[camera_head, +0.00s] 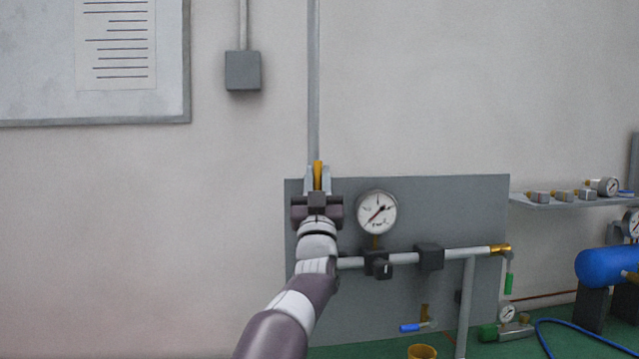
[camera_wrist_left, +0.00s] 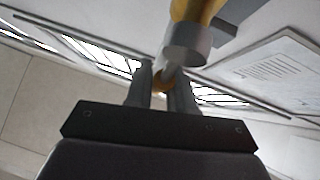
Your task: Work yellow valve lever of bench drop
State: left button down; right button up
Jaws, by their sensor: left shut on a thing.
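The yellow valve lever (camera_head: 318,172) stands upright at the top left corner of a grey wall panel (camera_head: 450,215), in line with a vertical pipe (camera_head: 313,90). My left gripper (camera_head: 318,180) is shut on it, with one finger on each side. In the left wrist view a yellow-orange piece (camera_wrist_left: 162,88) shows between the fingertips. A brassy valve body with a grey round end (camera_wrist_left: 188,42) is just beyond the fingers there. My wrist hides the valve's lower part in the head view. My right gripper is not in view.
A pressure gauge (camera_head: 377,212) is close to the right of my left wrist. A horizontal pipe (camera_head: 460,254) with black clamps runs below it. A blue-handled valve (camera_head: 412,327) is lower down. A grey box (camera_head: 242,70) is on the wall. The wall left of the panel is clear.

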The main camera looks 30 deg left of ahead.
pick_arm(q)
jog(key=shift+s+r, duration=0.2)
jog(key=shift+r, duration=0.2)
jog(key=c, duration=1.1)
grip_release()
jog(key=shift+f, duration=0.1)
jog(key=shift+f, duration=0.1)
jog(key=shift+f, duration=0.2)
jog(key=b+v, duration=0.5)
jog(key=v, duration=0.7)
jog(key=shift+s+d, duration=0.1)
jog(key=shift+s, duration=0.1)
